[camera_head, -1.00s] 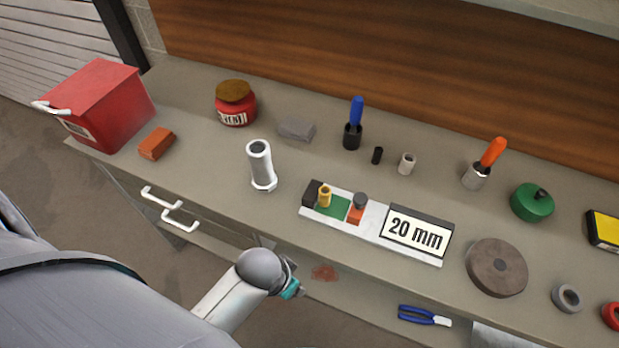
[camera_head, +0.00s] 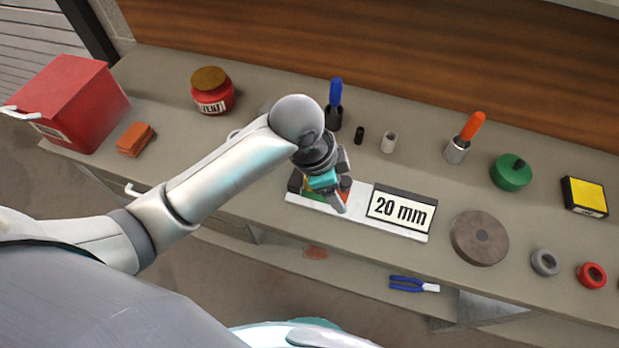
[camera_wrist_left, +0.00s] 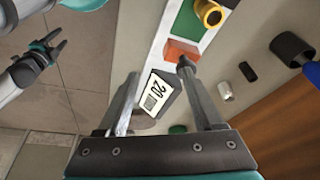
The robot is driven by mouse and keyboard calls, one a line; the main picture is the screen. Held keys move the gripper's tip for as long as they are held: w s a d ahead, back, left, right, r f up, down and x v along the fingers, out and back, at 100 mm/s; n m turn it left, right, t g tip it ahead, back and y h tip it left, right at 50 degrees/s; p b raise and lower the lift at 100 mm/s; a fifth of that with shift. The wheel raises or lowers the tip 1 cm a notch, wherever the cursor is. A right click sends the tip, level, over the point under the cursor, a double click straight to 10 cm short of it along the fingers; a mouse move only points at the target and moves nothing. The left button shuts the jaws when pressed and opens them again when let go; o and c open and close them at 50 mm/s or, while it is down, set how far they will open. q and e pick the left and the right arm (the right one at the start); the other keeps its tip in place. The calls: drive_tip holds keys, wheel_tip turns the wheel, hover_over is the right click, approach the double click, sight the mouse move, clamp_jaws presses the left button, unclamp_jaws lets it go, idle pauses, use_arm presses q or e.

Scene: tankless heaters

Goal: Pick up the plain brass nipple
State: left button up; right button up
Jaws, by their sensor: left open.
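The plain brass nipple (camera_wrist_left: 210,13) is the yellow ring-ended piece on the green patch of a white strip (camera_wrist_left: 160,55), at the top of the left wrist view. In the head view, my left gripper (camera_head: 341,183) mostly hides it. My left gripper is open above the strip, and its fingers also show in the left wrist view (camera_wrist_left: 157,72). The nipple is ahead of the fingertips, not between them. One fingertip overlaps the orange patch (camera_wrist_left: 178,47); I cannot tell whether it touches. My right gripper (camera_wrist_left: 56,42) is off to the left, its fingers apart.
A 20 mm sign (camera_head: 401,209) stands on the strip. A brown disc (camera_head: 479,238) lies to the right. A red box (camera_head: 75,105) is far left.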

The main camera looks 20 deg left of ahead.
use_arm(q)
drive_tip(key=w+a+r+m+g+y, duration=0.25)
drive_tip(key=w+a+r+m, duration=0.25)
drive_tip(key=a+r, duration=0.25)
drive_tip(key=shift+t+y, duration=0.25)
drive_tip(key=shift+y, duration=0.1)
drive_tip(key=f, duration=0.5)
drive_tip(key=f+b, duration=0.1)
drive_tip(key=f, duration=0.4)
drive_tip(key=shift+w+a, duration=0.15)
drive_tip(key=shift+a, duration=0.05)
drive_tip(key=f, duration=0.2)
drive_tip(key=d+f, duration=0.1)
drive_tip(key=f, duration=0.2)
drive_tip(key=shift+d+f+b, duration=0.1)
drive_tip(key=shift+f+b, duration=0.05)
drive_tip(key=shift+b, duration=0.25)
clamp_jaws()
